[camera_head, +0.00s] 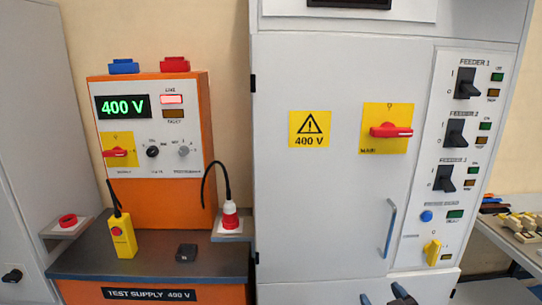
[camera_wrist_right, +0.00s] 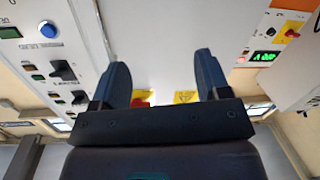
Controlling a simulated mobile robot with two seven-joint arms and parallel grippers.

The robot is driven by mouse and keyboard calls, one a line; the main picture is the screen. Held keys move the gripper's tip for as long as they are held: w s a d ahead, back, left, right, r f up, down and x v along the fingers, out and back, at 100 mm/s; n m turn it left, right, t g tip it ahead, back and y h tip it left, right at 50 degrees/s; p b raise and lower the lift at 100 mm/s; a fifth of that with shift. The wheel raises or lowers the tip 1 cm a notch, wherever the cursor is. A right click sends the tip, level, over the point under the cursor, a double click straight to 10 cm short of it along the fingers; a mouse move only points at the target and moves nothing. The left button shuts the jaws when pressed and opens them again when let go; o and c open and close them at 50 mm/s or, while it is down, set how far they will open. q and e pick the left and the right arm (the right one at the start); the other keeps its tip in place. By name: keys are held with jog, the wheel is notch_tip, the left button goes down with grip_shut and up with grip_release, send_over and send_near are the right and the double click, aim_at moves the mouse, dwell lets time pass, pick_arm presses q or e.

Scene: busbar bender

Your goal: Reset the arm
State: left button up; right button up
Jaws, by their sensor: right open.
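My right gripper (camera_head: 402,297) shows only in small part at the bottom edge of the head view, in front of the lower part of the grey cabinet (camera_head: 315,210). In the right wrist view the right gripper (camera_wrist_right: 159,75) has its two dark fingers spread apart with nothing between them. The cabinet front shows past the fingers, upside down, with the red main switch (camera_wrist_right: 141,98) partly hidden behind the gripper. My left gripper is in neither view.
An orange test supply (camera_head: 160,195) reading 400 V stands left of the cabinet. A yellow pendant (camera_head: 123,235) and a small black block (camera_head: 187,252) are on its dark bench. The cabinet's door handle (camera_head: 390,228) is above my right gripper. Feeder switches (camera_head: 455,132) line the right side.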

jog(key=s+d+f+m+g+h, duration=0.2)
jog(key=s+f+g, duration=0.3)
jog(key=s+f, duration=1.5)
jog(key=s+d+m, duration=0.1)
jog(key=s, duration=0.1)
jog(key=shift+s+d+g+h, duration=0.2)
jog(key=shift+s+g+h, duration=0.1)
jog(key=shift+r, duration=0.1)
dwell(1.8)
jog(key=shift+d, duration=0.1)
dwell(0.5)
